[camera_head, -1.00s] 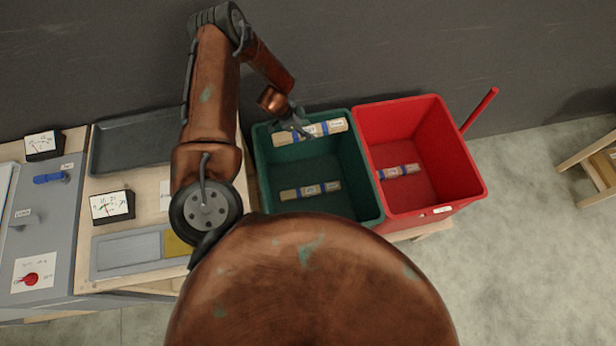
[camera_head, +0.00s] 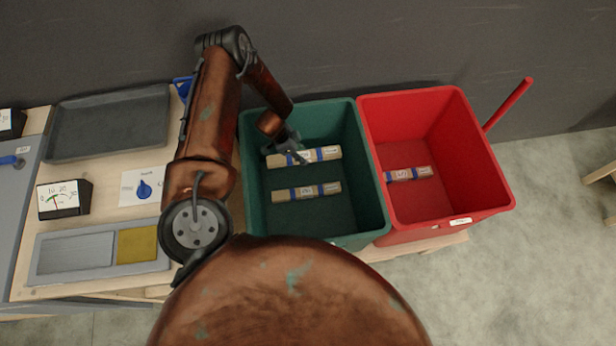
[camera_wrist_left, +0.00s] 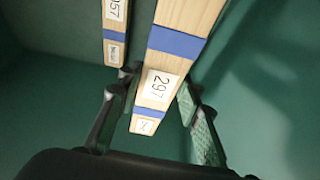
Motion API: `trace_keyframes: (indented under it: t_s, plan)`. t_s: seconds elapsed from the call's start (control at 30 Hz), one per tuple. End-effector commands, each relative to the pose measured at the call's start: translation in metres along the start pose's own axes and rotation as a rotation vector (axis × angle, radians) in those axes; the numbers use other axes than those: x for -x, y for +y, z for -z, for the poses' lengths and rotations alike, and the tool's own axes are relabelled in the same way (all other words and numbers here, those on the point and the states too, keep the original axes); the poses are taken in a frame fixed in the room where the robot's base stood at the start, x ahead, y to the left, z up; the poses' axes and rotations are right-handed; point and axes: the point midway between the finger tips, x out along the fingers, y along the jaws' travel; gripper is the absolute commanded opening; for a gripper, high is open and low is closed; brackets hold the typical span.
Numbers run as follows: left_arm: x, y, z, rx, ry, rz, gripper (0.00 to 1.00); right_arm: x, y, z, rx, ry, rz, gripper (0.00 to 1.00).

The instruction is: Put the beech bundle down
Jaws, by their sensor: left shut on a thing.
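My left gripper (camera_head: 297,150) is shut on a pale wood bundle (camera_head: 323,154) with blue bands, the beech bundle, inside the green crate (camera_head: 377,200). In the left wrist view the bundle (camera_wrist_left: 175,45) runs between the fingers (camera_wrist_left: 160,112) and has a white label reading 297. I cannot tell whether it touches the crate floor. A second banded bundle (camera_head: 306,191) lies on the crate floor, roughly parallel, and also shows in the left wrist view (camera_wrist_left: 115,35). My right gripper is not in view.
A red crate (camera_head: 480,150) with one banded bundle (camera_head: 408,173) stands right of the green crate. A dark wall stands behind.

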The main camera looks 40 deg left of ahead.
Motion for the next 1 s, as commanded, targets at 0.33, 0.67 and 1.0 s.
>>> trace_keyframes:
  t_s: [0.33,0.67,1.0]
  plan:
    - [-0.043,0.004,-0.024,0.007,-0.021,-0.016,0.00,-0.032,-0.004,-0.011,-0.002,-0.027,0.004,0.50]
    - [-0.082,0.005,-0.043,0.009,-0.024,-0.017,0.00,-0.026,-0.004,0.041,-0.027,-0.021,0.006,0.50]
    - [-0.101,0.005,-0.050,0.007,-0.021,-0.016,0.00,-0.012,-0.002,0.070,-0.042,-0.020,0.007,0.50]
